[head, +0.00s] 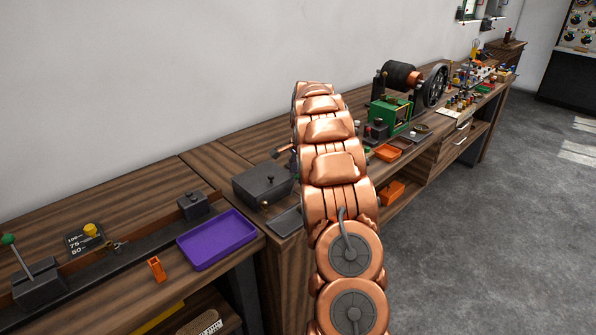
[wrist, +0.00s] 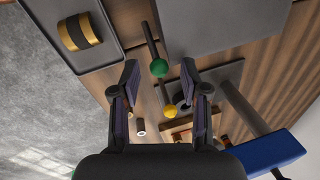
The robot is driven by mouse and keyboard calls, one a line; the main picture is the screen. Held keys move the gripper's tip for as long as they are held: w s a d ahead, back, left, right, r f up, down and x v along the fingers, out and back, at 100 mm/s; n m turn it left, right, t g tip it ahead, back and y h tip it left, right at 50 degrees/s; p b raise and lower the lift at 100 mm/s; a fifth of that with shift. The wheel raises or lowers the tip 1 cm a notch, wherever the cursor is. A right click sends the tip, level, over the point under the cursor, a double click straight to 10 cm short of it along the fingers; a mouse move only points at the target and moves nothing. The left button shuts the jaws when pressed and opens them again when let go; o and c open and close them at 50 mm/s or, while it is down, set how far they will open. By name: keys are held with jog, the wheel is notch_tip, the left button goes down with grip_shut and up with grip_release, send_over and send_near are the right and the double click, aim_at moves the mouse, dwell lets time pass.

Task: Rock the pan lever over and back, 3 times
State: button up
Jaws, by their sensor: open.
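My gripper (wrist: 160,78) is open in the wrist view, with one dark finger on each side of the picture's middle. A lever with a dark rod and green knob (wrist: 159,68) shows between the fingertips; I cannot tell how far beyond them it is, and no contact shows. A yellow knob (wrist: 170,111) shows lower, between the fingers. Which of these is the pan lever I cannot tell. In the head view my copper arm hides the gripper. Another green-knobbed lever (head: 8,240) leans left on a dark block at the far left.
In the head view a purple tray (head: 217,239), a dark box (head: 263,183) and a green machine (head: 390,115) stand along the bench. Open floor (head: 480,220) lies right.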

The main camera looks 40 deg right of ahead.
grip_shut()
dwell(0.3)
dwell(0.4)
